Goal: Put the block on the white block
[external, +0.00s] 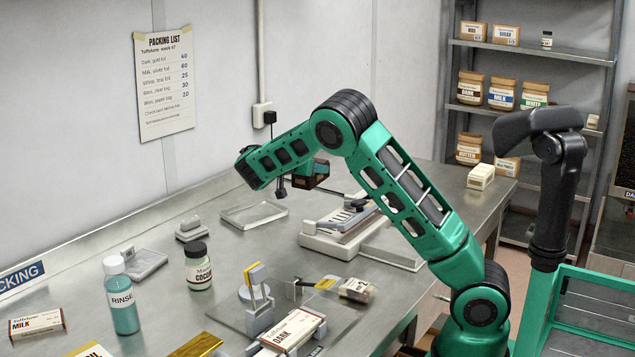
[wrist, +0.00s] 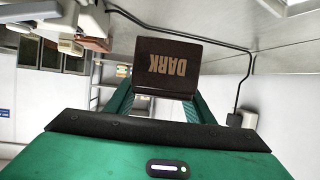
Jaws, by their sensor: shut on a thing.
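A dark brown block marked DARK (wrist: 168,68) is held between the green fingers of my gripper (wrist: 164,100) in the wrist view, with its lettering upside down. In the external view my gripper (external: 306,170) is partly hidden behind my forearm, and the dark block (external: 312,183) shows in it above the bench. A cream-white block (external: 481,177) sits on the far right end of the bench, well to the right of my gripper and apart from it. Its lettering is too small to read.
A scale-like white device (external: 335,243) and a clear tray (external: 253,215) stand on the steel bench (external: 220,275) below my arm. Shelves (external: 540,52) with jars stand behind the white block.

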